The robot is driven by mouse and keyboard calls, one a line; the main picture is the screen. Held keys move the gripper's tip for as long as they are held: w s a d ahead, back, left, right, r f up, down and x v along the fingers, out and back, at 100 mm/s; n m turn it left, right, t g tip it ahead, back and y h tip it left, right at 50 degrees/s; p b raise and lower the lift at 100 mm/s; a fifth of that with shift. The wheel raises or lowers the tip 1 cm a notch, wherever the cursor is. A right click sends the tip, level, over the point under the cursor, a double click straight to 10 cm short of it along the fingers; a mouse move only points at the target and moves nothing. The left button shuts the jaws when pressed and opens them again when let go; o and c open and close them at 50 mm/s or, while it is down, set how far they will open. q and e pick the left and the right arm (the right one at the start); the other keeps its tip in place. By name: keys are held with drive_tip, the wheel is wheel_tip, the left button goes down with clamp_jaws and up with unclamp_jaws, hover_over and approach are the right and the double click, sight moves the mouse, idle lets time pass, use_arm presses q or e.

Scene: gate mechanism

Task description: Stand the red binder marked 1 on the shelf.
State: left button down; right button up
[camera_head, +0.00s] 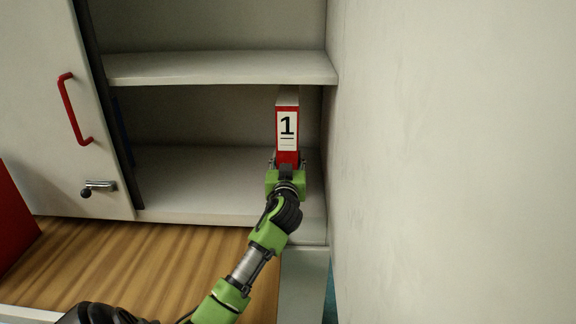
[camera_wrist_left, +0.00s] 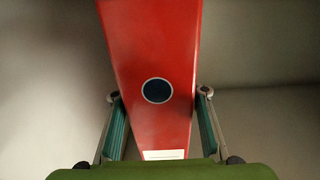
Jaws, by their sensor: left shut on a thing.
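The red binder marked 1 (camera_head: 288,133) is upright in the lower compartment of the white cabinet, near its right side wall. Its spine with the white label faces me. My left gripper (camera_head: 286,163) is shut on the lower part of the binder, one finger on each side. In the left wrist view, the red binder (camera_wrist_left: 150,50) with a dark round hole fills the space between the fingers of my left gripper (camera_wrist_left: 160,97). The lower shelf (camera_head: 200,185) is a pale board. Whether the binder's bottom touches it is hidden by the gripper. My right gripper is not in view.
An upper shelf (camera_head: 220,68) runs above the binder. An open door with a red handle (camera_head: 75,110) stands left. A dark blue thing shows partly behind the door's edge. A white wall (camera_head: 450,150) is close right. The lower shelf left of the binder is clear.

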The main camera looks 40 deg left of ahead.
use_arm(q)
drive_tip(key=shift+d+f, duration=0.1)
drive_tip(key=shift+f, duration=1.1)
drive_tip(key=c, duration=1.2)
unclamp_jaws()
drive_tip(key=shift+f, duration=0.2)
drive_tip(key=shift+s+r, duration=0.1)
